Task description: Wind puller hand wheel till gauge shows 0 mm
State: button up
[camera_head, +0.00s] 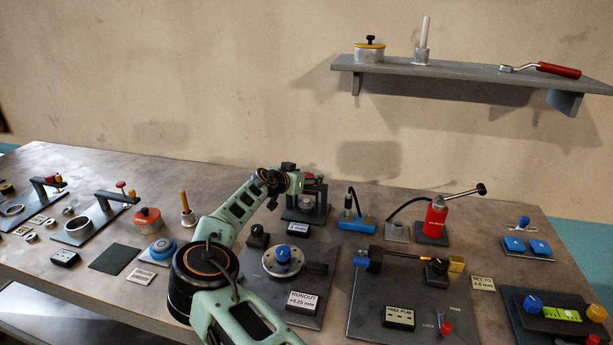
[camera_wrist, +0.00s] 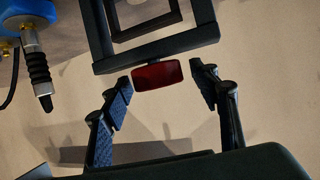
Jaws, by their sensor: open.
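The puller (camera_head: 306,205) stands at the back middle of the bench, a dark frame around a metal cylinder, with red at its top. A small black gauge box (camera_head: 298,229) sits in front of it; its reading is too small to make out. My gripper (camera_head: 300,182) is at the top of the puller and partly hides it. In the wrist view my gripper (camera_wrist: 165,88) is open, with one finger on each side of a red grip (camera_wrist: 158,75) on a dark frame. Gaps show between the fingers and the red grip. I see no full wheel rim.
A blue block (camera_head: 357,224) with an upright probe stands just right of the puller. A red jack (camera_head: 435,217) is further right. A runout plate (camera_head: 309,268) with a blue knob lies in front. A wall shelf (camera_head: 470,75) hangs above right.

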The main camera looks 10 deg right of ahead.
jog(key=c, duration=1.2)
jog(key=shift+n+y+b, duration=0.4)
jog(key=shift+b, duration=0.4)
